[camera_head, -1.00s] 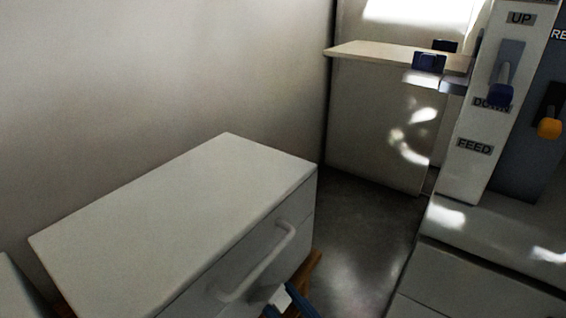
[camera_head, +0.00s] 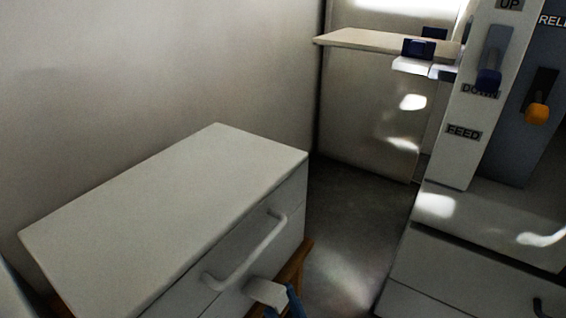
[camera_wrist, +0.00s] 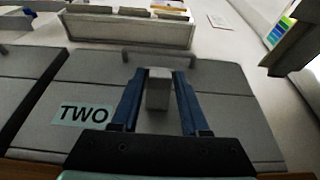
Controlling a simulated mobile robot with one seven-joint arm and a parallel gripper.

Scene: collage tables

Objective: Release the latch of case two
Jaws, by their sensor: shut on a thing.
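Case two is a pale grey case (camera_head: 165,215) at the lower left of the head view, with a bar handle (camera_head: 245,252) on its front. In the wrist view its face (camera_wrist: 230,120) carries the label TWO (camera_wrist: 83,114). The latch is a light grey block (camera_wrist: 158,88) between the blue fingers of my gripper (camera_wrist: 158,76), which is shut on it. In the head view the latch (camera_head: 265,291) stands out below the handle, and only a bit of my blue gripper (camera_head: 295,303) shows at the bottom edge. The latch's base is hidden.
Right of the case is bare floor (camera_head: 345,225), then a grey machine (camera_head: 480,215) with a blue lever (camera_head: 490,72) and an orange-tipped lever (camera_head: 537,112). A shelf (camera_head: 365,40) juts out behind. An open file tray (camera_wrist: 130,30) stands beyond the case.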

